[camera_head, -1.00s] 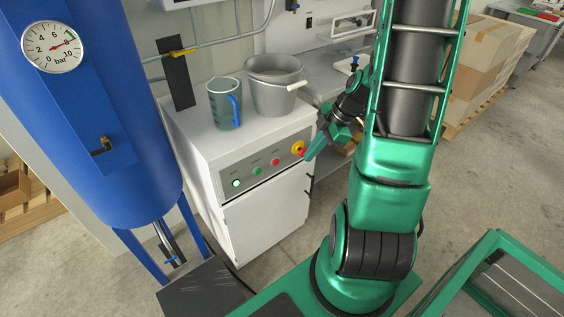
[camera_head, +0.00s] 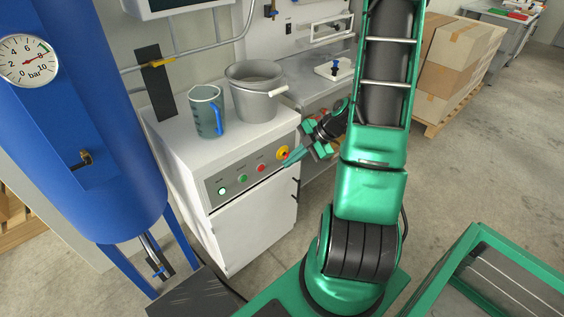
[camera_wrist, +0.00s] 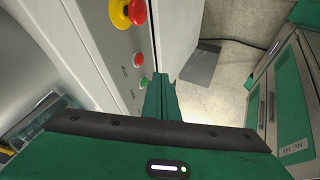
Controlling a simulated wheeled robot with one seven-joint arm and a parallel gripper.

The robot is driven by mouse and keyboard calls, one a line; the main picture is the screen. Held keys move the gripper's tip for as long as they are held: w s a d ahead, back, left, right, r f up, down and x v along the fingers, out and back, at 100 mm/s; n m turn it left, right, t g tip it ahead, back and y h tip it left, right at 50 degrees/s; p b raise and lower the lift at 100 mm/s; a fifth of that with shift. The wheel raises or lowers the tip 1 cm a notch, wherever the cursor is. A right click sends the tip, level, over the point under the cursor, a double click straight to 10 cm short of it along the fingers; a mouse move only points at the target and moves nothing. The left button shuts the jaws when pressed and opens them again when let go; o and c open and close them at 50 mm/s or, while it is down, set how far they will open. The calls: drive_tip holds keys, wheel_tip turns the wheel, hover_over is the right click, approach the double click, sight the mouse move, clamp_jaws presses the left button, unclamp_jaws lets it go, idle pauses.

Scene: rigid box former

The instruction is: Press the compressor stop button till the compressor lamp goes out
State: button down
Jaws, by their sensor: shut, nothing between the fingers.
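The white compressor cabinet (camera_head: 255,232) has a grey control panel on its front. From left to right the panel carries a pale, glowing lamp (camera_head: 222,191), a green button (camera_head: 242,178), a red stop button (camera_head: 262,167) and a red-on-yellow emergency stop (camera_head: 283,152). My gripper (camera_head: 287,162) is shut and empty, its tips just below the emergency stop and right of the red button. In the wrist view the fingers (camera_wrist: 160,80) appear near the green button (camera_wrist: 143,83), with the red button (camera_wrist: 138,59) beyond. Contact with the panel cannot be told.
A measuring jug (camera_head: 205,112) and a grey bucket (camera_head: 253,95) stand on the cabinet. A blue pressure tank (camera_head: 85,130) with a gauge stands at left. The emergency stop (camera_wrist: 120,12) sits close beyond the red button. Cardboard boxes (camera_head: 455,65) stand at back right.

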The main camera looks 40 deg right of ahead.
sight(261, 168)
drive_tip(key=shift+w+a+f, duration=0.55)
drive_tip(key=shift+w+f, duration=0.55)
drive_tip(key=shift+w, duration=0.2)
drive_tip(key=shift+w+a+f, duration=0.6)
drive_tip(key=shift+w+f, duration=0.5)
drive_tip(key=shift+w, duration=0.2)
drive_tip(key=shift+w+a+f, duration=0.55)
drive_tip(key=shift+w+f, duration=0.55)
drive_tip(key=shift+w, duration=0.2)
drive_tip(key=shift+d, duration=0.15)
